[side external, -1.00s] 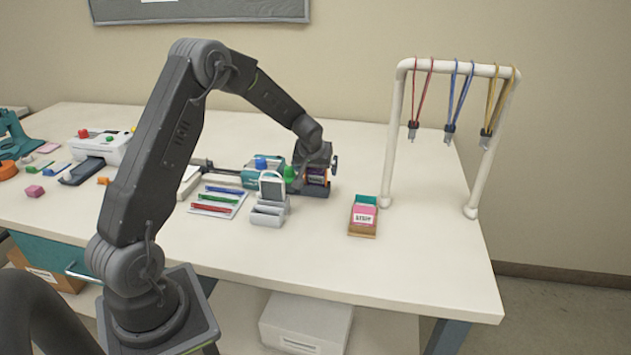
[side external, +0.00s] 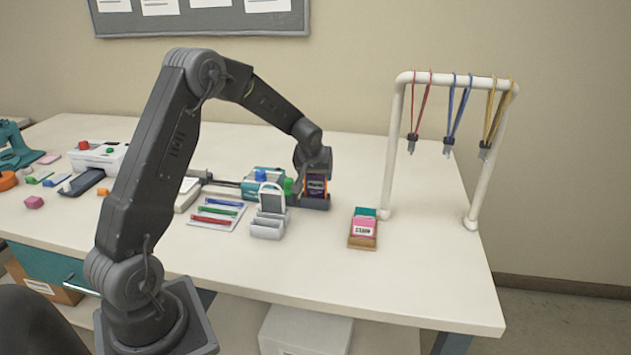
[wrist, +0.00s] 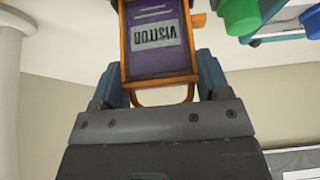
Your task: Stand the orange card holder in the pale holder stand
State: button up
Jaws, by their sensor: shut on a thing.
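The orange card holder (side external: 316,187) holds a purple visitor card and stands roughly upright in my gripper (side external: 313,170). In the wrist view the orange frame (wrist: 126,50) sits between the two blue fingers of my gripper (wrist: 162,82), which is shut on it. The holder is just above or at a dark block at the end of the teal machine; I cannot tell if they touch. The pale holder stand (side external: 267,228) is left of and nearer than my gripper. A pale holder with a grey face (side external: 271,201) stands in its back part. The stand's front part looks empty.
The teal machine (side external: 258,180) with a green knob (side external: 288,186) is beside my gripper. A rack of coloured strips (side external: 218,213) lies left of the stand. A card tray (side external: 363,240) and a white lanyard frame (side external: 394,150) are at right. The front table is clear.

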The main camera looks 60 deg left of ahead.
notch_tip(320, 180, up, 13)
jog(key=s+d, duration=0.2)
jog(key=s, duration=0.7)
jog(key=s+d, duration=0.2)
jog(key=s, duration=0.7)
jog(key=shift+w+a+f, duration=0.1)
jog(key=shift+f, duration=3.5)
jog(key=shift+w+a+f, duration=0.1)
jog(key=shift+f, duration=3.45)
jog(key=o, duration=1)
jog(key=shift+d, duration=0.1)
jog(key=shift+s, duration=0.1)
